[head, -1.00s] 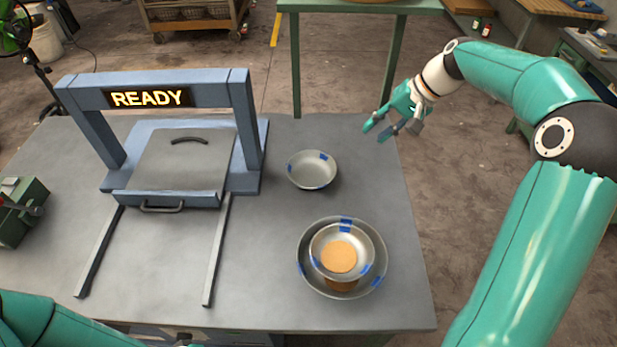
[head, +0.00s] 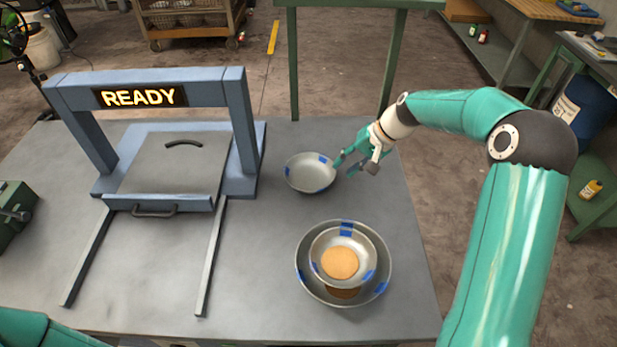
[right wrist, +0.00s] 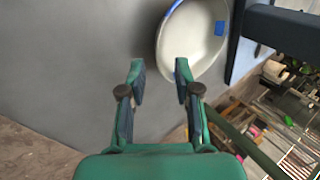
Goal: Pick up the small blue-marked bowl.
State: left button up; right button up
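A small metal bowl with blue marks (head: 310,176) stands upright and empty on the grey table, right of the blue frame. My right gripper (head: 345,167) is open and empty at the bowl's right side, with its fingertips close to the rim. In the right wrist view the bowl (right wrist: 197,38) lies ahead of the open fingers (right wrist: 159,68); its near rim is close to the right fingertip. Whether they touch, I cannot tell. Another blue-marked bowl (head: 319,251) with an orange disc sits inside a larger blue-marked bowl (head: 308,285). My left gripper is out of view.
A blue frame with a READY sign (head: 140,97) stands on the left of the table (head: 255,285), with a flat panel and two rails. A dark green box (head: 15,212) is at the left edge. Bare table lies between rails and nested bowls.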

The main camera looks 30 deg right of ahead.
aim_at(333, 176)
jog(key=shift+p+x, duration=0.6)
jog(key=shift+x, duration=2.55)
grip_shut()
